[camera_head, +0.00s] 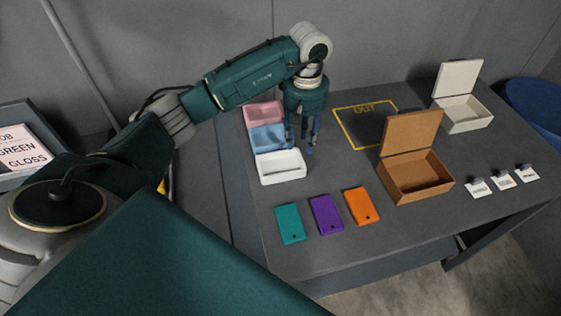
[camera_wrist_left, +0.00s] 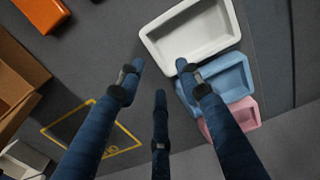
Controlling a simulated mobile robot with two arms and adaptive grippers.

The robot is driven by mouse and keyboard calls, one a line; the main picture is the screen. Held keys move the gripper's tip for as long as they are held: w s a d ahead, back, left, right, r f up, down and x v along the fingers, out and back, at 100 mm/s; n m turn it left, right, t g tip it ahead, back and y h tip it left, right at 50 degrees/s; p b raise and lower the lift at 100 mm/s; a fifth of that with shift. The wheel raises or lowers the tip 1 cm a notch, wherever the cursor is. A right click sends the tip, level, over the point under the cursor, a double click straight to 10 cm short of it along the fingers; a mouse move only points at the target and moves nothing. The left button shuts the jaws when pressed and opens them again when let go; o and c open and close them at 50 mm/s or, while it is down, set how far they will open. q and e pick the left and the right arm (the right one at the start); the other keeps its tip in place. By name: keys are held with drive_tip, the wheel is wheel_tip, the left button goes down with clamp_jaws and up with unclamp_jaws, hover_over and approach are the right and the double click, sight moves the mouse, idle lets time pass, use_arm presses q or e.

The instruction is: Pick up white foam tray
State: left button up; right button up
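The white foam tray (camera_head: 281,167) is an empty shallow rectangle on the table, nearest in a row of trays. It also shows at the top of the left wrist view (camera_wrist_left: 190,34). My left gripper (camera_head: 308,143) points down from above, behind and to the right of the white tray, close to the blue tray. In the left wrist view, its dark blue fingers (camera_wrist_left: 158,85) are spread apart with nothing between them. They look apart from the white tray. My right gripper is not seen in either view.
A blue tray (camera_head: 268,138) and a pink tray (camera_head: 263,113) lie behind the white one. Teal (camera_head: 289,224), purple (camera_head: 326,215) and orange (camera_head: 361,206) panels lie in front. An open brown box (camera_head: 416,177) and a white box (camera_head: 463,115) stand right. A yellow OUT outline (camera_head: 345,133) marks the table.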

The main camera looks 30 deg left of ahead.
sight(281, 166)
use_arm(q)
drive_tip(key=f+p, duration=0.2)
drive_tip(key=f, duration=0.1)
drive_tip(key=d+f+p, duration=0.1)
drive_tip(key=shift+s+f, duration=0.25)
drive_tip(key=shift+f, duration=0.5)
clamp_jaws()
